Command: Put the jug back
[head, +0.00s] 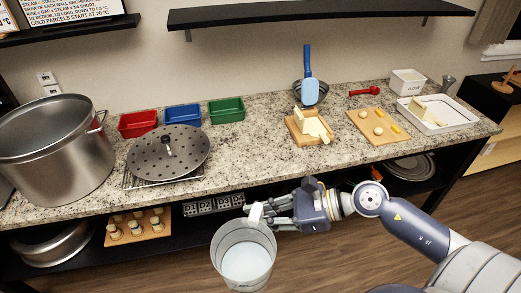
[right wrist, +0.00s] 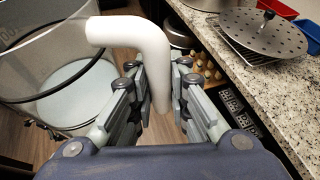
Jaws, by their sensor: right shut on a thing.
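The jug (head: 244,258) is a clear cylindrical vessel with pale liquid in it and a white handle. It is held in the air in front of the counter's front edge, low in the head view. My right gripper (head: 262,212) is shut on the jug's white handle. In the right wrist view the handle (right wrist: 152,55) runs between the fingers (right wrist: 160,90), and the jug's clear body (right wrist: 60,75) is at the left. The jug looks upright. My left gripper is not in view.
The granite counter (head: 250,165) carries a large stockpot (head: 55,140), a perforated lid (head: 168,155) on a rack, red, blue and green bins, a butter board (head: 310,128) and a white tray (head: 437,113). A lower shelf holds a wooden rack of small jars (head: 138,227). The counter's front middle is clear.

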